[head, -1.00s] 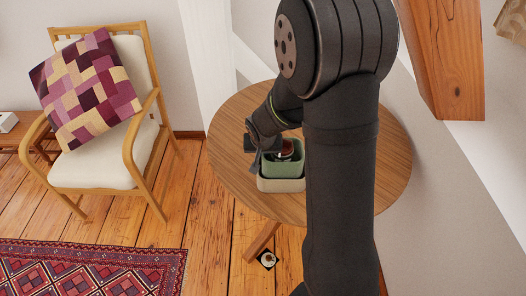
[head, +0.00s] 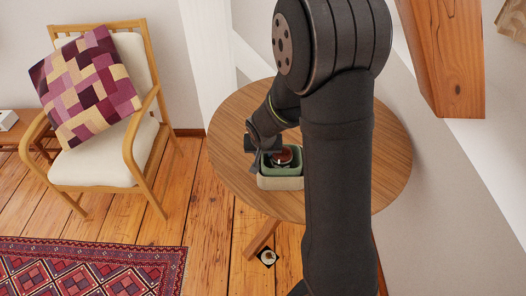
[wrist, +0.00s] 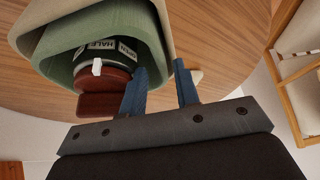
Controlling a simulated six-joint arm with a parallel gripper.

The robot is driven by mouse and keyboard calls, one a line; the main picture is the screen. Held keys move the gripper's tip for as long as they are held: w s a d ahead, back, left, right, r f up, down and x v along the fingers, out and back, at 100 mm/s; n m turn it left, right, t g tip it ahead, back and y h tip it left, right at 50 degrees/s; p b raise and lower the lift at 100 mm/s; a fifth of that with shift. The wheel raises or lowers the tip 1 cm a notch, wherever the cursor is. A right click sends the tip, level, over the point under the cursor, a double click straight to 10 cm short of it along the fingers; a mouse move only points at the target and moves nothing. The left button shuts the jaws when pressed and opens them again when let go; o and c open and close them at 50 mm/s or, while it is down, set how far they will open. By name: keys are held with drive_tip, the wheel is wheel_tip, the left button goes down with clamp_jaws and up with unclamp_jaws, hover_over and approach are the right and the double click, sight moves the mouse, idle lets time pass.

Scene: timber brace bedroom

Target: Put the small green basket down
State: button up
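The small green basket (head: 279,176) sits low inside a beige basket (head: 280,184) on the round wooden table. In the wrist view the green basket (wrist: 60,48) holds a dark labelled item (wrist: 97,52) and a reddish-brown piece (wrist: 100,103). The beige basket (wrist: 38,17) surrounds it there. My gripper (head: 262,152) is at the baskets' back left in the head view. In the wrist view its two blue fingers (wrist: 160,66) are spread apart at the basket's rim, with a gap between them. Whether a finger touches the rim I cannot tell.
The round table (head: 232,150) has bare room to the left and behind the baskets. A timber brace (head: 445,60) slants down at the right. A chair with a patterned cushion (head: 85,85) stands at the left, beyond the table.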

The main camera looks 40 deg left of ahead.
drive_tip(key=v, duration=1.3)
drive_tip(key=shift+a+r, duration=0.15)
drive_tip(key=shift+w, duration=0.1)
drive_tip(key=x, duration=1.2)
drive_tip(key=shift+f, duration=0.65)
drive_tip(key=shift+r, duration=0.1)
